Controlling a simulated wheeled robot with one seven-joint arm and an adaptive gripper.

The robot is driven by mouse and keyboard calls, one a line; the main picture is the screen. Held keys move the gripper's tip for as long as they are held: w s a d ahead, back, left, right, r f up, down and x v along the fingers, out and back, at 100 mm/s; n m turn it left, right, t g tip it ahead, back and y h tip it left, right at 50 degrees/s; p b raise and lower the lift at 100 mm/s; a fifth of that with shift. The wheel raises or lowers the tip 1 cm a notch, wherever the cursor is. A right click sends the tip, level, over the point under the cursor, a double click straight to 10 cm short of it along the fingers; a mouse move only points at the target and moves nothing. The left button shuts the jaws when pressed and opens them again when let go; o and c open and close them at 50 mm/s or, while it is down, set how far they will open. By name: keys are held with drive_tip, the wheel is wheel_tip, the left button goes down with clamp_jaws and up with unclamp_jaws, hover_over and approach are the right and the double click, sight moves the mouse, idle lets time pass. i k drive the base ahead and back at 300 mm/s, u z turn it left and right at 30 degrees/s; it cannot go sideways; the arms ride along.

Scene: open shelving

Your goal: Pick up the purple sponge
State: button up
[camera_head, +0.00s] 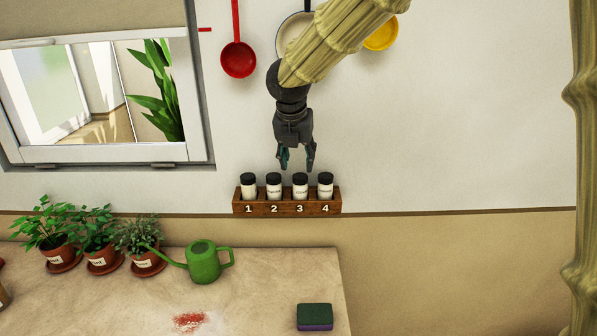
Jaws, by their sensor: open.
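The sponge (315,324) lies flat on the table near its right end. Its top layer is dark green and its lower layer is purple. My gripper (297,165) hangs pointing down, with its two fingers apart and nothing between them. In the picture it is well above the sponge and a little to its left, just over the spice rack. The sponge is in plain view, with nothing covering it.
A wooden rack (287,209) with several numbered jars is on the wall below my gripper. A green watering can (203,262), potted plants (99,257) and a red stain (189,321) are on the table (265,285). Pans, including a red one (238,60), hang above.

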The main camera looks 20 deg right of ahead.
sight(311, 316)
drive_tip(key=k, duration=1)
